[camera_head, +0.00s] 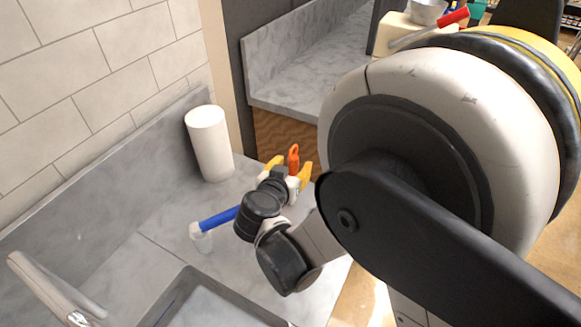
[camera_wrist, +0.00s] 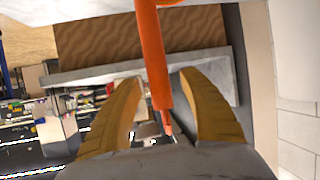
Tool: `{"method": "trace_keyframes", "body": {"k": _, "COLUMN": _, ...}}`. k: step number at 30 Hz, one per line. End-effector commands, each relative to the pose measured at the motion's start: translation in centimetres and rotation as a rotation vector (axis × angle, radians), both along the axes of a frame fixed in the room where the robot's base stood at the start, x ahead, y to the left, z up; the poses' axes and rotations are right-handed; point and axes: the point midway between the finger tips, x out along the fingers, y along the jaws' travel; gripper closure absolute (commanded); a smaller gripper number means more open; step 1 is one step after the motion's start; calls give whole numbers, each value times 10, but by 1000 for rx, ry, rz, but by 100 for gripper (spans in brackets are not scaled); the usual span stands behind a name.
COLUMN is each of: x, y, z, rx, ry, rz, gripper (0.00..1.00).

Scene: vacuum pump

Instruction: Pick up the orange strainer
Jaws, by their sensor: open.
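The orange strainer (camera_head: 294,153) shows in the head view as a small orange loop rising between the yellow fingers of my gripper (camera_head: 289,170). In the wrist view its long orange shaft (camera_wrist: 152,50) comes down from the top edge and ends between the two curved fingers (camera_wrist: 160,82). A gap shows between the shaft and the right finger, and the left finger is also apart from it. My gripper is open around the shaft. The rest of the strainer is outside the wrist view and cannot be made out in the head view.
A white paper roll (camera_head: 209,145) stands on the grey counter left of my gripper. A blue-handled tool (camera_head: 219,218) lies nearer, by the sink (camera_head: 180,294) and faucet (camera_head: 48,290). A tiled wall is at left. Another marble counter (camera_head: 305,62) lies beyond.

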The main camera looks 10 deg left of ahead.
Motion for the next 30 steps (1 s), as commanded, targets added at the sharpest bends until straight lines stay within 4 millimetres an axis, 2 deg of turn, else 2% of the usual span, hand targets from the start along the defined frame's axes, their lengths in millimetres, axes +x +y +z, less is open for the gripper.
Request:
{"method": "trace_keyframes", "body": {"k": 5, "x": 0, "y": 0, "z": 1, "rx": 0, "ry": 0, "rz": 0, "gripper": 50}}
{"method": "trace_keyframes", "body": {"k": 8, "x": 0, "y": 0, "z": 1, "rx": 0, "ry": 0, "rz": 0, "gripper": 76}}
{"method": "trace_keyframes", "body": {"k": 10, "x": 0, "y": 0, "z": 1, "rx": 0, "ry": 0, "rz": 0, "gripper": 97}}
{"method": "trace_keyframes", "body": {"k": 11, "x": 0, "y": 0, "z": 1, "rx": 0, "ry": 0, "rz": 0, "gripper": 100}}
{"method": "trace_keyframes", "body": {"k": 24, "x": 0, "y": 0, "z": 2, "rx": 0, "ry": 1, "rz": 0, "gripper": 100}}
{"method": "trace_keyframes", "body": {"k": 30, "x": 0, "y": 0, "z": 19, "rx": 0, "ry": 0, "rz": 0, "gripper": 100}}
